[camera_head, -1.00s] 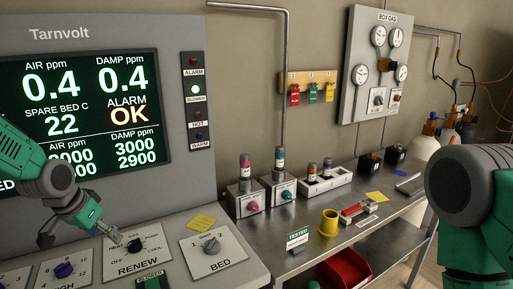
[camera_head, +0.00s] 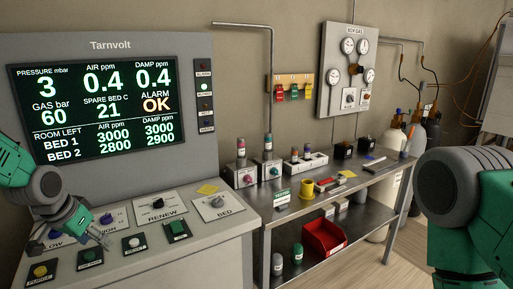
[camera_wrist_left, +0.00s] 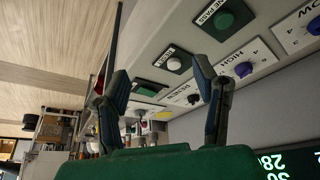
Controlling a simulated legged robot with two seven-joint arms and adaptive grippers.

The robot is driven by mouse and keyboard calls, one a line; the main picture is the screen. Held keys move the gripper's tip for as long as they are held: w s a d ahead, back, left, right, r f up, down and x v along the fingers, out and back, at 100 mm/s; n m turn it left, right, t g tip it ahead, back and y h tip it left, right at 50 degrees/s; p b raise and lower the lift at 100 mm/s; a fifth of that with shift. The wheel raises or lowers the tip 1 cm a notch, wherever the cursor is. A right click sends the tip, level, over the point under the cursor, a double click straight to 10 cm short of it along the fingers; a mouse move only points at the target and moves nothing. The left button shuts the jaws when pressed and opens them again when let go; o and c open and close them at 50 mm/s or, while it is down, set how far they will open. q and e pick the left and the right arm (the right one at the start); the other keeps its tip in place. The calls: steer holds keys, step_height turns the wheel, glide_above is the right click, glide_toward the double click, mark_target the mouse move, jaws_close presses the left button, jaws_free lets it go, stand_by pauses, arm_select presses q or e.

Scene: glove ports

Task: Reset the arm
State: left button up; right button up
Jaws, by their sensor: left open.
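My left gripper (camera_head: 106,240) is in front of the sloping control panel (camera_head: 238,235), at its left part, left of the RENEW knob (camera_head: 157,204). In the left wrist view, its two fingers (camera_wrist_left: 160,85) stand well apart with nothing between them. The panel's knobs and buttons show beyond them. I cannot tell whether a fingertip touches the panel. My right arm (camera_head: 455,200) shows at the right edge; its gripper is outside the picture.
A Tarnvolt display (camera_head: 105,105) stands above the panel. Gas cylinders (camera_head: 428,140) stand behind my right arm.

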arm_select(q)
steer(key=s+d+f+g+b, duration=0.1)
steer(key=s+d+f+b, duration=0.15)
steer(key=s+f, duration=0.4)
steer(key=s+d+f+n+b, duration=0.1)
steer(key=s+d+f+b, duration=0.15)
steer(key=f, duration=0.75)
steer(key=s+d+f+g+b, duration=0.1)
steer(key=s+d+f+b, duration=0.15)
steer(key=s+f, duration=0.45)
steer(key=s+d+f+b, duration=0.1)
steer(key=s+f+b, duration=0.2)
steer(key=s+f, duration=0.4)
steer(key=s+d+f+n+g+y+b, duration=0.1)
steer(key=s+d+f+b, duration=0.1)
steer(key=s+f, duration=0.5)
steer(key=s+b, duration=0.1)
steer(key=s, duration=0.4)
steer(key=shift+s+d+g, duration=0.15)
steer(key=shift+s+g, duration=0.05)
steer(key=shift+g, duration=0.1)
arm_select(e)
step_height(320, 180, down, 14)
steer(key=shift+s, duration=0.15)
arm_select(q)
steer(key=shift+f, duration=0.1)
